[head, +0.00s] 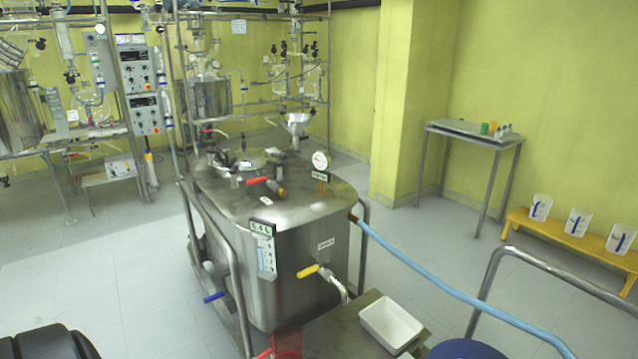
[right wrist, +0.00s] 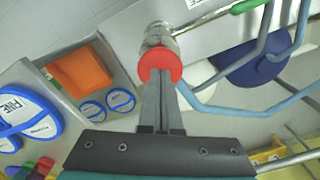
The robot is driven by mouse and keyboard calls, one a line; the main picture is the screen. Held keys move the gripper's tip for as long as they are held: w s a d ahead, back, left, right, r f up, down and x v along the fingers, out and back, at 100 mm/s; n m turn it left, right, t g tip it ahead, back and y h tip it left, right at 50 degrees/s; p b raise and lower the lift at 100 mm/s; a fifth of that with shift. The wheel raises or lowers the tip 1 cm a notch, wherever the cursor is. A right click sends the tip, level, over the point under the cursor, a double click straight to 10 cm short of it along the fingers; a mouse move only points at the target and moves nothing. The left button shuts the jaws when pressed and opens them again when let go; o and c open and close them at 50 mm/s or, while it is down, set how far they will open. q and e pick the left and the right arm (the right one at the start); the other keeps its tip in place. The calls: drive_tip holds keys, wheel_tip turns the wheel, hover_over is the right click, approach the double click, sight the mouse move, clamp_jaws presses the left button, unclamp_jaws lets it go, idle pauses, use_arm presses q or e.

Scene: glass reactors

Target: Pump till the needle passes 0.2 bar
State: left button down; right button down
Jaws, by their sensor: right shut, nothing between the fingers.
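A round white gauge (head: 321,159) stands on top of the steel tank (head: 290,265) in the head view; its needle is too small to read. My right gripper (right wrist: 160,78) is shut and empty in the right wrist view. Its fingertips overlap the red ring (right wrist: 160,62) on the end of a steel cylinder (right wrist: 158,33); I cannot tell whether they touch it. I cannot tell which part is the pump. My left gripper is not in view.
A blue hose (head: 440,282) runs from the tank's right side towards the lower right. A white tray (head: 391,325) sits in front of the tank. Open floor lies left of the tank.

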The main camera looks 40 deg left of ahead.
wheel_tip(320, 180, down, 2)
drive_tip(key=shift+s+f+b, duration=0.1)
drive_tip(key=shift+b, duration=0.55)
wheel_tip(320, 180, up, 9)
drive_tip(key=p, duration=0.5)
drive_tip(key=shift+f+p, duration=0.2)
drive_tip(key=shift+p, duration=0.1)
drive_tip(key=shift+r, duration=0.3)
wheel_tip(320, 180, up, 6)
drive_tip(key=p, duration=0.3)
drive_tip(key=shift+a, duration=0.1)
